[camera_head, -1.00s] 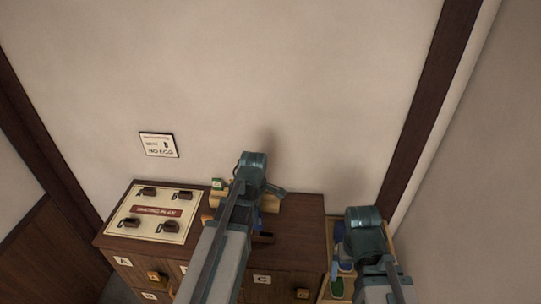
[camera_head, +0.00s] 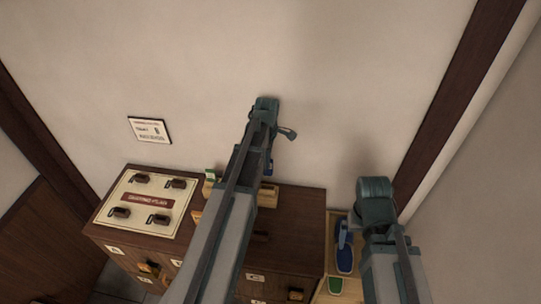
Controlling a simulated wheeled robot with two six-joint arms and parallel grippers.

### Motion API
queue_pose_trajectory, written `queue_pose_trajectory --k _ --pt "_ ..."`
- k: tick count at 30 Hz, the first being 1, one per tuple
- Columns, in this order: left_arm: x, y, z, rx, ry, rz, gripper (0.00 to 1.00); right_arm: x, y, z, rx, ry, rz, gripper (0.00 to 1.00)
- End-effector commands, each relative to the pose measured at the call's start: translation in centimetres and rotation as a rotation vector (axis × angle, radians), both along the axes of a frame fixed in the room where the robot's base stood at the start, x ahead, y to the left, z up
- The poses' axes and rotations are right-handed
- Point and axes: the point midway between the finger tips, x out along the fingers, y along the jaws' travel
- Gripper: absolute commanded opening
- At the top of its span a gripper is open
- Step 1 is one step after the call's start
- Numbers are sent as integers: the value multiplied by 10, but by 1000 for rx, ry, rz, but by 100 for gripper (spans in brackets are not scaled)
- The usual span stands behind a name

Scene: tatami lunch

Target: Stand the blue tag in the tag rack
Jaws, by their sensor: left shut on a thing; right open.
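The wooden tag rack (camera_head: 269,196) stands at the back of the cabinet top, its middle hidden by my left arm. A green tag (camera_head: 210,174) stands at its left end. My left gripper (camera_head: 268,154) is over the rack and shut on the blue tag (camera_head: 268,168). Only a small blue part of the tag shows, just above the rack in the picture; I cannot tell whether it touches the rack. My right gripper (camera_head: 372,222) is at the right, beyond the cabinet's edge, open; its fingertips are mostly hidden.
A cream board (camera_head: 182,202) with several dark pieces lies on the cabinet's left. Right of the cabinet (camera_head: 305,215), a wooden shelf (camera_head: 331,220) holds a blue item (camera_head: 344,258) and a green item (camera_head: 335,285). The cabinet's right top is clear.

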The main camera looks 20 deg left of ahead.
Motion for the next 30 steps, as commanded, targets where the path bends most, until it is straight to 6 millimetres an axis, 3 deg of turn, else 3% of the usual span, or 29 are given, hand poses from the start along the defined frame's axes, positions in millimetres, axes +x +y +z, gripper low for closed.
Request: queue_pose_trajectory --k 11,24,30 --pt "0 0 -11 0 0 -1 0 0 0 -11 0 0 3 100" --pt "0 0 -50 0 0 -1 0 0 0 -50 0 -2 6 100" --pt "0 0 -59 0 0 -1 0 1 0 -58 0 -2 5 100"
